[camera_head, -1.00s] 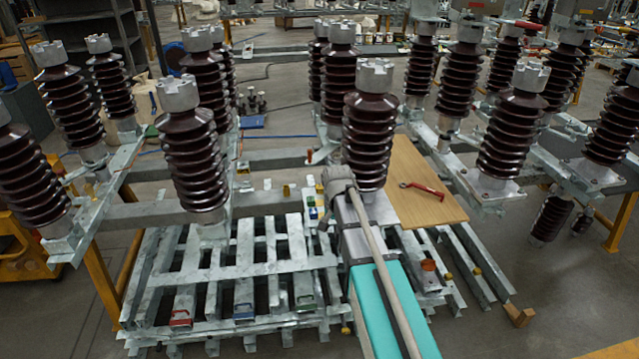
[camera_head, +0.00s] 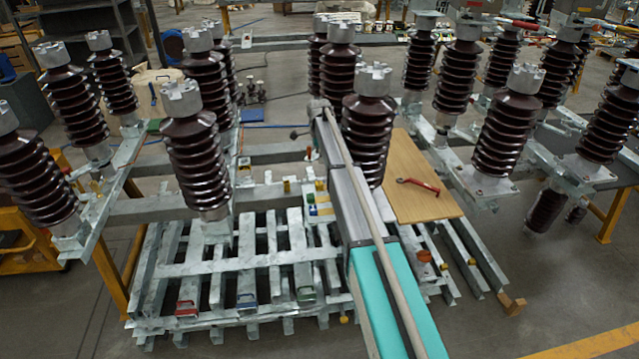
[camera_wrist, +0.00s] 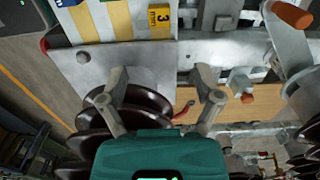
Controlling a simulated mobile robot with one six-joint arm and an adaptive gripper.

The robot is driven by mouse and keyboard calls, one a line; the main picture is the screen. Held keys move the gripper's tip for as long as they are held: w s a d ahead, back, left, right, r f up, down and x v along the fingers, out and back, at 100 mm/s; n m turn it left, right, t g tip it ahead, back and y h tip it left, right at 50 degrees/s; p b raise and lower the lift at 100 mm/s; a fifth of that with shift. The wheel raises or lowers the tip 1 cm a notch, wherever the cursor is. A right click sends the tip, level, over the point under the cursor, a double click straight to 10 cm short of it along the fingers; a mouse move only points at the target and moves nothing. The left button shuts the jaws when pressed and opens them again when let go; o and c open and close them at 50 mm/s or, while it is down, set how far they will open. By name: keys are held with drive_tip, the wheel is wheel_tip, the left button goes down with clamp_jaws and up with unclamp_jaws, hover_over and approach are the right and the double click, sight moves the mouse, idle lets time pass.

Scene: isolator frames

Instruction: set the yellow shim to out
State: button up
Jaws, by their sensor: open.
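A yellow block marked 3 (camera_wrist: 160,18) shows at the top of the wrist view, on a metal plate with yellow and white stripes (camera_wrist: 112,18). I take it for the yellow shim; how far in or out it sits I cannot tell. In the head view a small plate with blue, green and yellow pieces (camera_head: 320,209) lies left of my arm; the single pieces are too small to read. My gripper (camera_wrist: 158,98) is open and empty, its fingers spread in front of a brown insulator (camera_wrist: 135,105). The block lies beyond the fingertips in the picture, apart from them.
Brown ribbed insulators (camera_head: 368,140) stand close around my arm. A wooden board (camera_head: 425,205) with a red-handled tool (camera_head: 420,187) lies to the right. Red (camera_head: 186,309), blue (camera_head: 246,300) and green (camera_head: 305,294) pieces sit on the front of the metal rack (camera_head: 200,268).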

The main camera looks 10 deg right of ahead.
sight(319, 183)
drive_tip(key=shift+f, duration=0.2)
wheel_tip(319, 183, down, 13)
drive_tip(key=b, duration=1.3)
drive_tip(key=shift+f+b, duration=0.2)
drive_tip(key=shift+b, duration=0.2)
clamp_jaws()
idle(0.5)
